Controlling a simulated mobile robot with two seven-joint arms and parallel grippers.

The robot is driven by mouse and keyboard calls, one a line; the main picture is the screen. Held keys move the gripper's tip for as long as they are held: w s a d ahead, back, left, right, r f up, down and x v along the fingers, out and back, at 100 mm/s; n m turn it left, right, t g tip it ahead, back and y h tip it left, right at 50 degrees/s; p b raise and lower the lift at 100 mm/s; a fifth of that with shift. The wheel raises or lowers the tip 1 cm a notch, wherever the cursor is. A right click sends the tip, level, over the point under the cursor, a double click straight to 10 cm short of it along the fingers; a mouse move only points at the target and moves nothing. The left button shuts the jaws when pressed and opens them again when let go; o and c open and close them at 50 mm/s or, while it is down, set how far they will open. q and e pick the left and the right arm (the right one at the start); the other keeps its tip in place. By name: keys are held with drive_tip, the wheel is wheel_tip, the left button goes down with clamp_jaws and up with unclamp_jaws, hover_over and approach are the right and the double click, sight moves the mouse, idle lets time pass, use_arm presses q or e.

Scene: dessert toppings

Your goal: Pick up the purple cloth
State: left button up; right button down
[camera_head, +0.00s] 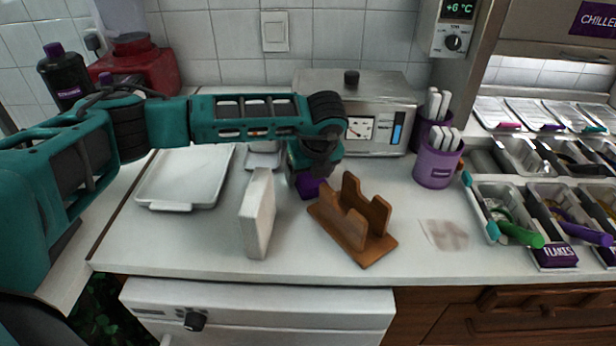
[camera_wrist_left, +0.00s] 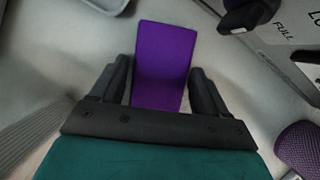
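The purple cloth (camera_head: 308,188) is a small block-like piece on the white counter, left of the wooden rack and mostly hidden under my left gripper (camera_head: 313,178) in the head view. In the left wrist view the cloth (camera_wrist_left: 165,58) is a plain purple rectangle between the two black fingers of my left gripper (camera_wrist_left: 162,80). The fingers stand apart on either side of it, with a narrow gap at the right one. I see no clear grip on the cloth. My right gripper is in neither view.
A brown wooden rack (camera_head: 352,222) stands close right of the cloth, and a white upright block (camera_head: 257,215) stands left. A metal appliance (camera_head: 385,100) is behind. A white tray (camera_head: 185,177) lies left, and a purple cup (camera_head: 437,166) stands right. The front counter edge is clear.

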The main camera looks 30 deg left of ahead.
sight(309, 175)
use_arm(q)
drive_tip(key=c, duration=0.7)
drive_tip(key=shift+r, duration=0.1)
drive_tip(key=shift+r+p, duration=0.2)
drive_tip(key=shift+p, duration=0.15)
drive_tip(key=shift+s+d+r, duration=0.1)
drive_tip(key=shift+r, duration=0.05)
wheel_tip(309, 175, up, 11)
drive_tip(key=shift+s+d+b, duration=0.15)
drive_tip(key=shift+s+d, duration=1.25)
drive_tip(key=shift+s, duration=1.55)
drive_tip(key=shift+s+d+b, duration=0.2)
drive_tip(key=shift+s+d, duration=1.25)
drive_tip(key=shift+s, duration=1.55)
drive_tip(key=shift+s+d+b, duration=0.15)
drive_tip(key=shift+s+d, duration=1.25)
drive_tip(key=shift+s, duration=1.55)
